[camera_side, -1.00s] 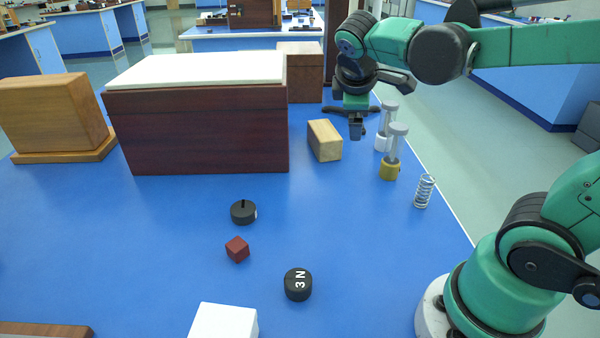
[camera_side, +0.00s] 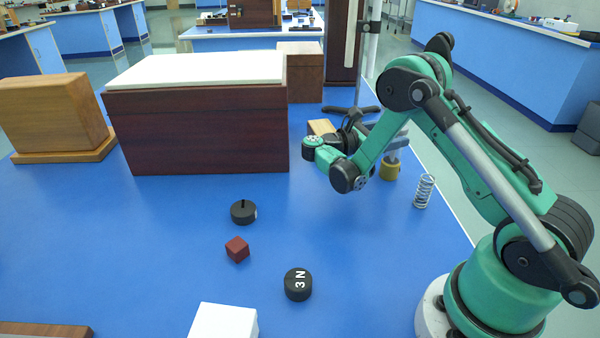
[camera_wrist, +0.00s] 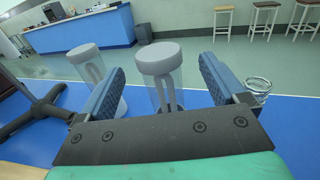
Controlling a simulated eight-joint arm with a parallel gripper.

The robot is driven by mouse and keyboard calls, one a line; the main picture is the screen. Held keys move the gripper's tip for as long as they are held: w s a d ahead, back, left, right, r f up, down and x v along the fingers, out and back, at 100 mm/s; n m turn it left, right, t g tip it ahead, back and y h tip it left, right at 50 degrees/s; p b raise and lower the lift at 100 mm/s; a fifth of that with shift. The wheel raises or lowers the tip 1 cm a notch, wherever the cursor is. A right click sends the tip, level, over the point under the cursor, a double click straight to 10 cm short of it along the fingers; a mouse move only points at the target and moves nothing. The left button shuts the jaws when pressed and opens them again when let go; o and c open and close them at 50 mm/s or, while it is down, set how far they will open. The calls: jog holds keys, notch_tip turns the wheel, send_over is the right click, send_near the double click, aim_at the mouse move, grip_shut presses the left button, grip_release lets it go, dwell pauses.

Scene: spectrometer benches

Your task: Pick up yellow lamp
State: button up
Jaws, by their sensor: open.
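The yellow lamp, a clear cylinder on a yellow base (camera_side: 390,171), stands near the table's right edge. Its upper part is mostly hidden by my arm in the side view. In the wrist view, two clear cylinders with pale grey caps stand upright. The middle one (camera_wrist: 160,62), between the left cylinder (camera_wrist: 86,57) and the spring, appears to be the yellow lamp; its base is hidden. My gripper (camera_wrist: 163,70) is open and level, its two blue-padded fingers on either side of the middle cylinder. I see no clear contact.
A spring (camera_side: 424,191) stands close by on the right. A wooden block (camera_side: 321,127) and a dark stand base (camera_side: 340,110) are behind my gripper. A dark red box (camera_side: 195,132) is to the left. Black weights (camera_side: 298,284) and a red cube (camera_side: 237,249) lie in front.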

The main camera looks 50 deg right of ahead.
jog(key=x, duration=0.5)
jog(key=shift+w, duration=0.1)
grip_shut()
